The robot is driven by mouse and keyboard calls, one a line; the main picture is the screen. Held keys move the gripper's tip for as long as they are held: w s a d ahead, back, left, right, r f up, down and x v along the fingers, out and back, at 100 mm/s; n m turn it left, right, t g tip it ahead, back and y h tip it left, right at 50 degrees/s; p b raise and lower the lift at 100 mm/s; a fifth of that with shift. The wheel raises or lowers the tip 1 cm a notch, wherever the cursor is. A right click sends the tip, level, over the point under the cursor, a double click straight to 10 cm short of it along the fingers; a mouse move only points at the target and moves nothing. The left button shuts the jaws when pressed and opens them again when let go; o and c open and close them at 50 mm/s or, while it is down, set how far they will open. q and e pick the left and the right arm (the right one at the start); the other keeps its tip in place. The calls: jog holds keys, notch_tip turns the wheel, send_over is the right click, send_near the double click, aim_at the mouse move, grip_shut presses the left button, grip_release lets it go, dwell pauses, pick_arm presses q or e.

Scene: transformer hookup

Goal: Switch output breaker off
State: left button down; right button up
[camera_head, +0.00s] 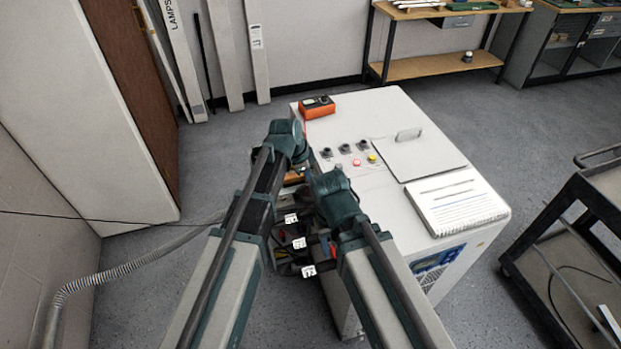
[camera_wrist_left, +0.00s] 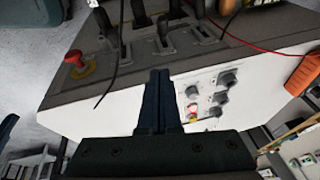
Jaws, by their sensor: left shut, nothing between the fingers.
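My left gripper (camera_wrist_left: 160,76) is shut and empty in the left wrist view, with its fingertips in front of the edge between the dark sloped panel (camera_wrist_left: 262,40) and the white face of the cabinet (camera_head: 345,125). Black lever-like parts (camera_wrist_left: 165,40) stand in slots on that panel, just beyond the fingertips. I cannot tell which one is the output breaker or its position. A red mushroom button (camera_wrist_left: 75,61) on a yellow base sits at the panel's left. In the head view my arms cover most of this panel. My right gripper is hidden there.
The cabinet top holds black knobs (camera_head: 344,149), a red button (camera_head: 357,162), a yellow button (camera_head: 372,158), an orange meter (camera_head: 317,107), a handled lid (camera_head: 420,154) and a notebook (camera_head: 456,201). Labelled black cables (camera_head: 300,243) hang between my arms. A cart (camera_head: 575,250) stands at right.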

pick_arm(q)
jog(key=shift+w+r, duration=0.4)
jog(key=shift+f, duration=0.1)
jog(key=b, duration=0.9)
send_over(313, 199)
jog(key=s+d, duration=0.1)
notch_tip(313, 199, down, 10)
jog(key=r, duration=0.1)
jog(key=f+b, duration=0.1)
jog(key=a+f+b, duration=0.1)
jog(key=f+b, duration=0.1)
jog(key=shift+a+f, duration=0.1)
jog(key=shift+f, duration=0.05)
jog(key=shift+w+a+f+b, duration=0.1)
jog(key=shift+a+f+b, duration=0.15)
jog(key=shift+b, duration=0.15)
